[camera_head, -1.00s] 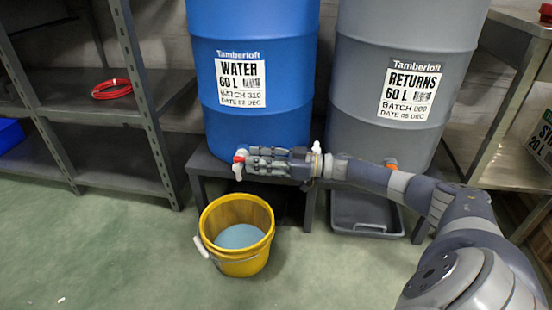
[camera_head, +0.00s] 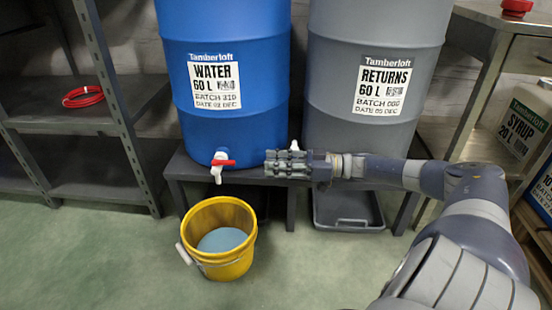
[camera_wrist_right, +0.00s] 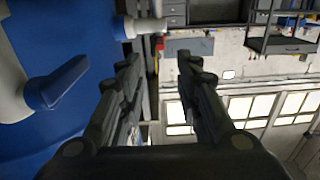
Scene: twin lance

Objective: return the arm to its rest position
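My right gripper (camera_head: 270,163) is level with the tap in front of the drums, pointing left. In the right wrist view its two fingers (camera_wrist_right: 158,62) stand apart with nothing between them. The blue WATER drum (camera_head: 225,110) has a white tap with a red lever (camera_head: 222,163), a short gap left of my fingertips. In the wrist view a blue lever (camera_wrist_right: 60,85) on a white fitting is close at the left, beside the blue drum wall. My left gripper is not in view.
A yellow bucket (camera_head: 246,262) holding pale blue liquid stands below the red-levered tap. The grey RETURNS drum (camera_head: 375,85) stands behind my right arm, with a grey tray (camera_head: 345,222) under the bench.

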